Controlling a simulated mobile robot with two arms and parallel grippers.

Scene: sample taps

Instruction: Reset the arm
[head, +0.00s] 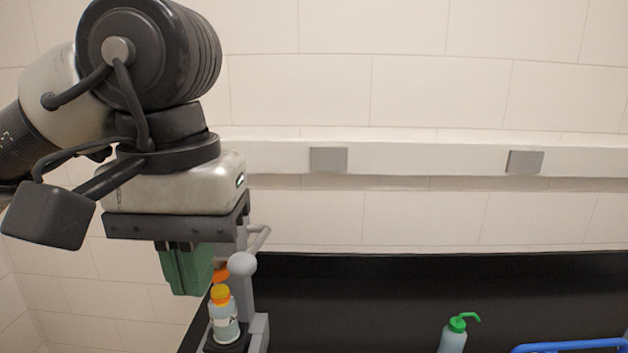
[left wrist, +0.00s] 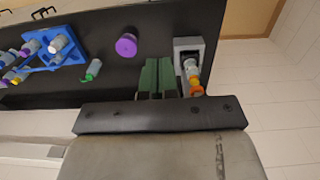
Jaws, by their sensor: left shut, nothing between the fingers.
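My left gripper (head: 187,270) hangs pointing down at the left of the head view, its green fingers shut with nothing between them. It also shows in the left wrist view (left wrist: 158,62). A bottle with an orange-yellow cap (head: 223,316) stands on a grey tap stand (head: 259,331), just right of and below the fingertips. In the left wrist view the bottle (left wrist: 192,72) sits in the stand (left wrist: 188,44) beside the fingers, apart from them. My right gripper is in neither view.
A black bench (head: 350,295) runs along the tiled wall. A green-capped wash bottle (head: 454,335) and a blue rack (head: 570,346) stand to the right. The left wrist view also shows a purple round object (left wrist: 126,45) on the bench. The bench middle is clear.

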